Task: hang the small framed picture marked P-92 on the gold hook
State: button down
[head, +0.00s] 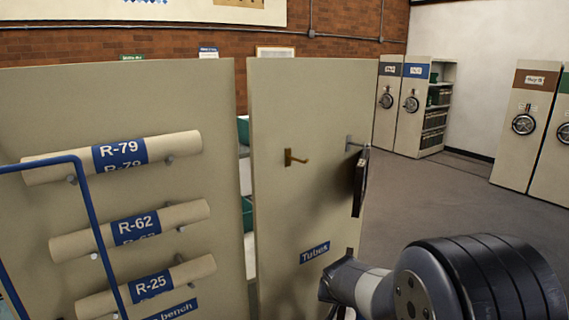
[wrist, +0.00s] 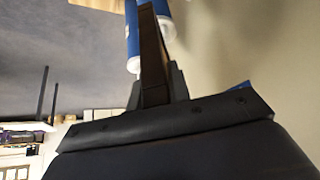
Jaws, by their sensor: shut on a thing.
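The gold hook (head: 293,158) sticks out of the beige panel in the head view, and nothing hangs on it. A thin dark framed picture (head: 360,183), seen nearly edge-on, is at a grey hook (head: 354,145) by the panel's right edge. Its face and any P-92 mark do not show. In the wrist view my gripper (wrist: 155,92) is shut on a thin brown piece (wrist: 152,50) that looks like the picture's frame edge. In the head view my arm is at the lower right and the jaws cannot be made out.
Rolled tubes R-79 (head: 115,157), R-62 (head: 130,229) and R-25 (head: 146,286) rest on the left panel. A blue rail (head: 95,230) stands before them. Wheeled shelving units (head: 400,105) stand at the back right. Open grey floor (head: 440,200) lies right of the panel.

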jog(key=shift+r, duration=0.1)
dwell(0.7)
jog(key=a+r+b, duration=0.1)
jog(key=a+r, duration=0.3)
jog(key=r, duration=1)
jog(key=s+a+r+g, duration=0.1)
jog(key=a+r, duration=0.4)
jog(key=r, duration=0.9)
jog(key=shift+s+a+r+g+y+b, duration=0.2)
jog(key=shift+r+g+y+b, duration=0.1)
jog(key=shift+r+b, duration=0.1)
jog(key=shift+p, duration=0.55)
jog(key=shift+w+a+p, duration=0.7)
jog(key=shift+w+p, duration=0.3)
dwell(0.5)
jog(key=shift+w+a+r+p, duration=0.2)
jog(key=shift+w+a+p, duration=0.55)
jog(key=shift+p, duration=0.5)
dwell(0.8)
